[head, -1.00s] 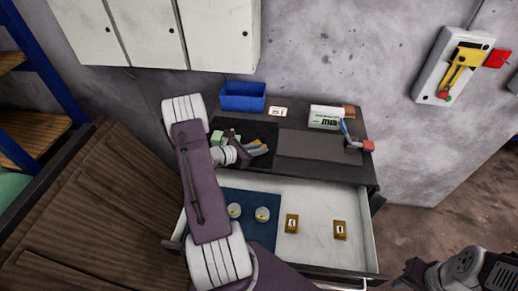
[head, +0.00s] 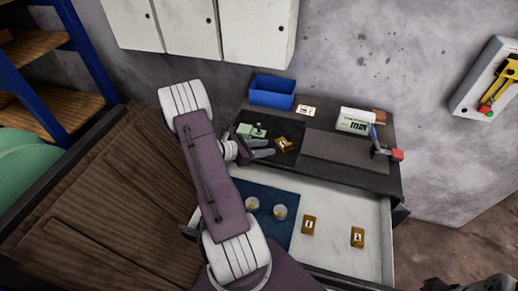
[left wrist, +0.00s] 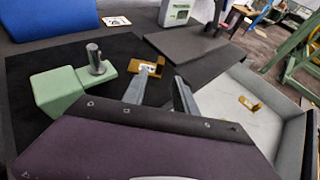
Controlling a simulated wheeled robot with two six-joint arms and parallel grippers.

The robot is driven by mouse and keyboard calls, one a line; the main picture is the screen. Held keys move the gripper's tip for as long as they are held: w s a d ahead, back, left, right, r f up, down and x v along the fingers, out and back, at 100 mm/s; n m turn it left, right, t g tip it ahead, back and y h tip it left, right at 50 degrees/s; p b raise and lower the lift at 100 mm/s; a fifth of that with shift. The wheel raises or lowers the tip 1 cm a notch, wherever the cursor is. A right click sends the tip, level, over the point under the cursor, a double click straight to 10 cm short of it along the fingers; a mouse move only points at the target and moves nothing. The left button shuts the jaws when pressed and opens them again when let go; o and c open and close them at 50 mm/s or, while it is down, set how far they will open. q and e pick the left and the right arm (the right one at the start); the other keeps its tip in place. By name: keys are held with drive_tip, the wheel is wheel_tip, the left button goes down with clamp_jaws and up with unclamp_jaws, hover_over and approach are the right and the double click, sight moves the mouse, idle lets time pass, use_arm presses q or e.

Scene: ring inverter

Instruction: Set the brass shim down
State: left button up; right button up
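A brass shim (head: 284,144) with a white label lies on the black mat (head: 293,129) on the bench top. It also shows in the left wrist view (left wrist: 146,68), just beyond my fingertips. My left gripper (head: 271,148) is open, its two fingers apart with nothing between them. A green block with a metal post (left wrist: 75,83) stands on the mat to the left of the shim.
The open drawer (head: 345,207) holds two more labelled brass pieces (head: 309,225) (head: 357,237) and two round pale items on a blue mat (head: 281,236). A blue bin (head: 272,92), a label card, a white-green box (head: 355,120) and a red-ended lever (head: 397,155) stand around the bench top.

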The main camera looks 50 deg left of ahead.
use_arm(q)
drive_tip(key=s+d+m+g+y, duration=0.1)
drive_tip(key=s+d+m+g, duration=0.3)
drive_tip(key=d+m, duration=0.8)
drive_tip(key=s+d+r+m+g+y, duration=0.1)
drive_tip(key=s+d+m+g, duration=0.4)
drive_tip(key=d+m, duration=0.8)
drive_tip(key=m+g+y, duration=0.1)
drive_tip(key=m+g, duration=0.1)
drive_tip(key=m, duration=0.5)
drive_tip(key=shift+s+r+m+g+y, duration=0.15)
drive_tip(key=shift+m+g+y, duration=0.15)
drive_tip(key=shift+g, duration=0.1)
drive_tip(key=shift+d, duration=0.1)
